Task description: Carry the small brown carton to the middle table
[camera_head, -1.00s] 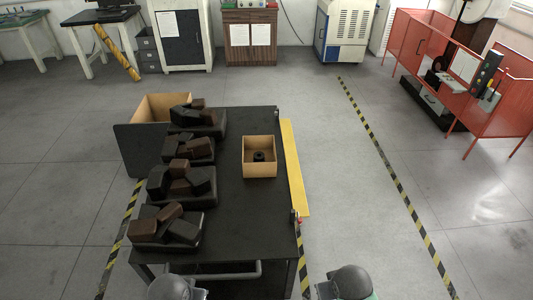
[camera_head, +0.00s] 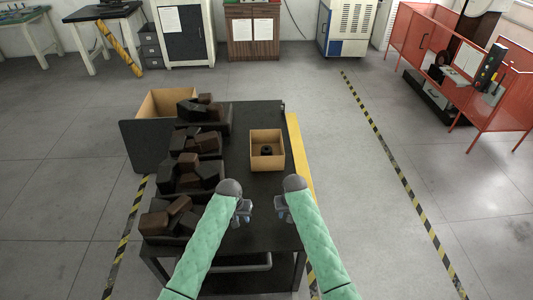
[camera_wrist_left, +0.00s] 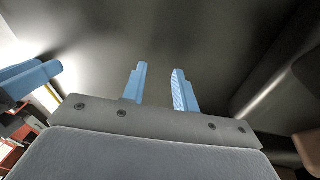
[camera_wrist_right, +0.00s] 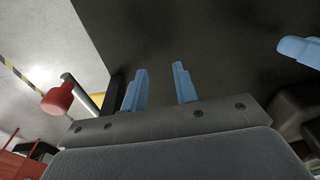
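The small brown carton (camera_head: 266,135) is an open-topped box on the right part of the dark table, upright, with a small black ring-shaped item inside. My left gripper (camera_head: 243,212) is above the table in front of the carton, a little to its left. My right gripper (camera_head: 280,209) is above the table in front of the carton, a little to its right. Both are apart from it. In the left wrist view the blue fingers (camera_wrist_left: 157,88) stand apart with nothing between. In the right wrist view the fingers (camera_wrist_right: 158,88) are also apart and empty.
Several black bins (camera_head: 187,175) of dark brown and black blocks line the table's left side. A larger cardboard box (camera_head: 160,103) stands behind the dark panel at the far left. A yellow strip (camera_head: 299,155) runs along the right edge. The dark tabletop (camera_head: 262,190) before the carton is bare.

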